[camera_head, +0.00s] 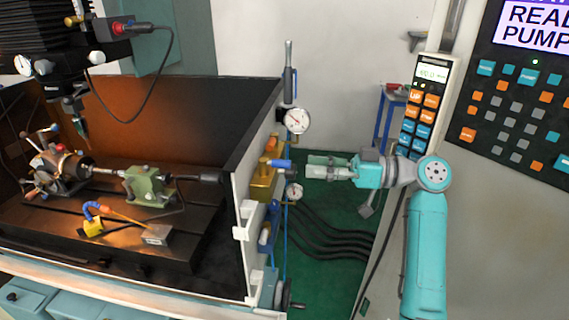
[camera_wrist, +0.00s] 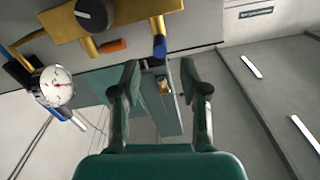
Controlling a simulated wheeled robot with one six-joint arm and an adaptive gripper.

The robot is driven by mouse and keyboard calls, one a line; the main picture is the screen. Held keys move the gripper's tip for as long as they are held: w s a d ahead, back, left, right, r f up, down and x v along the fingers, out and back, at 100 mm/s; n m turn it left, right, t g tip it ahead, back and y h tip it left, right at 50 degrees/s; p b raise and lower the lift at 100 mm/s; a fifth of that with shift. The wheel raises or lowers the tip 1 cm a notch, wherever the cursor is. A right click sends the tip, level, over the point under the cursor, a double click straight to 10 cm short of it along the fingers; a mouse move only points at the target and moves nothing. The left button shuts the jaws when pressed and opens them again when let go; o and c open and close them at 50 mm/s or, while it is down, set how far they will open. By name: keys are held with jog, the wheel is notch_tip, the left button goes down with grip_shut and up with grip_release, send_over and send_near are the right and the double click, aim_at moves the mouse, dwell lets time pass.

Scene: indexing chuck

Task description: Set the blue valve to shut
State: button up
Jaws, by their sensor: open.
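A blue valve handle (camera_head: 281,163) sticks out to the right from the brass block (camera_head: 263,184) on the machine's side panel. In the wrist view a blue handle (camera_wrist: 159,46) on a brass stem shows just beyond the fingertips, roughly in line with the gap between them. My gripper (camera_head: 308,166) is open and empty, pointing left at the panel. It is a short way right of the handle, seemingly apart from it. Its two spread fingers also show in the wrist view (camera_wrist: 160,76). The handle's shut mark cannot be made out.
A dial gauge (camera_head: 296,121) stands above the handle and a smaller gauge (camera_head: 294,191) below it. An orange handle (camera_wrist: 112,46) is beside the blue one in the wrist view. Black hoses (camera_head: 340,232) run over the green floor. A control panel (camera_head: 520,110) stands at the right.

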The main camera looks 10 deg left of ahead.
aim_at(285, 164)
jog(key=a, duration=0.7)
jog(key=shift+w+a, duration=0.1)
jog(key=shift+w, duration=0.05)
grip_shut()
